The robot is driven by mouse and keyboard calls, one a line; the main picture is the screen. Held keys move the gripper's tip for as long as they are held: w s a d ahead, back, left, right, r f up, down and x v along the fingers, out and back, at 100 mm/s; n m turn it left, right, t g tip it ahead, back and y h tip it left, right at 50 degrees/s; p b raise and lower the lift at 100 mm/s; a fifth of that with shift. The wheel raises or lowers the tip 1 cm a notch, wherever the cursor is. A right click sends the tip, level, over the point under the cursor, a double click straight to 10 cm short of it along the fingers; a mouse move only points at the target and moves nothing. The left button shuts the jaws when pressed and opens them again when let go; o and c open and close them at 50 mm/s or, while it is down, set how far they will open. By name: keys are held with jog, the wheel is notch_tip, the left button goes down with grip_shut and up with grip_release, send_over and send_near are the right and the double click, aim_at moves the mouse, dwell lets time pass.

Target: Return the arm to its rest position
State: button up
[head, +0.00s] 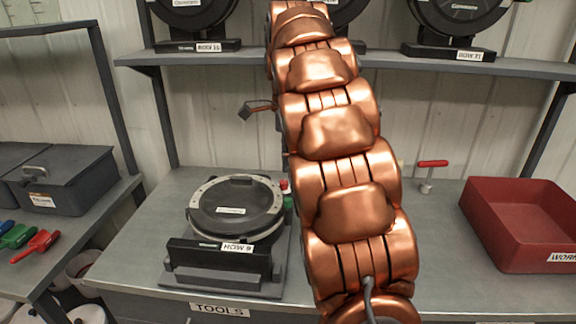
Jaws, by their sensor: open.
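My copper-coloured segmented arm (345,180) rises from the lower right of centre and leaves the top of the head view. A small dark hooked piece (258,108) juts out left from behind the arm, above the bench. It looks like one finger of my gripper, spread outward and open, with nothing seen in it. The rest of the gripper is hidden behind the arm. No held object shows.
A seed meter (236,208) on a dark stand sits on the grey bench (445,285), left of the arm. A red bin (525,225) and a red-handled tool (431,165) are to the right. A shelf (470,65) with more meters crosses behind. Dark boxes (65,185) stand left.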

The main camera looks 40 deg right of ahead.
jog(key=shift+r, duration=0.25)
dwell(0.4)
jog(key=s+a+f+n, duration=0.5)
jog(key=s+n, duration=0.3)
jog(key=s, duration=0.2)
jog(key=s+a+f+n+g, duration=0.1)
jog(key=s+a+f+n, duration=0.5)
jog(key=s+a+n, duration=0.2)
jog(key=s+a+f+n, duration=0.5)
jog(key=s+a+n, duration=0.2)
jog(key=s, duration=0.5)
jog(key=shift+s+a+f+n+g, duration=0.3)
jog(key=shift+n+g, duration=0.1)
jog(key=shift+n, duration=0.4)
